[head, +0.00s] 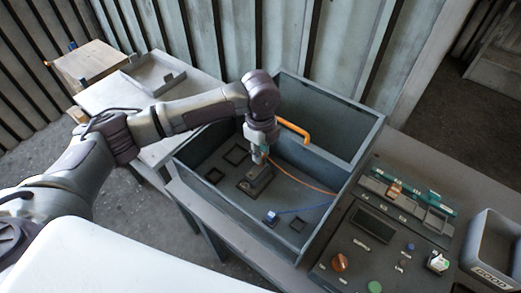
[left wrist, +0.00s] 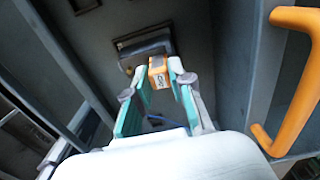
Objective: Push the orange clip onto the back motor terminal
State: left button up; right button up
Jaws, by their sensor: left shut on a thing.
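My left gripper (head: 258,157) reaches down into the open grey housing (head: 345,160). An orange wire (head: 300,178) runs from the gripper across the housing floor to the right. The dark motor (head: 258,182) sits on the floor just below the gripper; it also shows just beyond the clip in the left wrist view (left wrist: 146,48). I cannot tell whether clip and motor touch. The motor's back terminal is not clearly visible. My right gripper is out of view.
A blue clip (head: 271,217) with a blue wire (head: 305,209) is on the housing floor. An orange handle (head: 293,130) is close to the right of my left gripper. The housing walls surround the arm. A control panel (head: 385,240) and a grey bin (head: 492,262) stand at right.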

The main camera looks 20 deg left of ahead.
pick_arm(q)
jog(key=shift+f, duration=0.6)
jog(key=o, duration=1)
jog(key=shift+c, duration=0.2)
jog(key=shift+r, duration=0.1)
notch_tip(320, 180, up, 12)
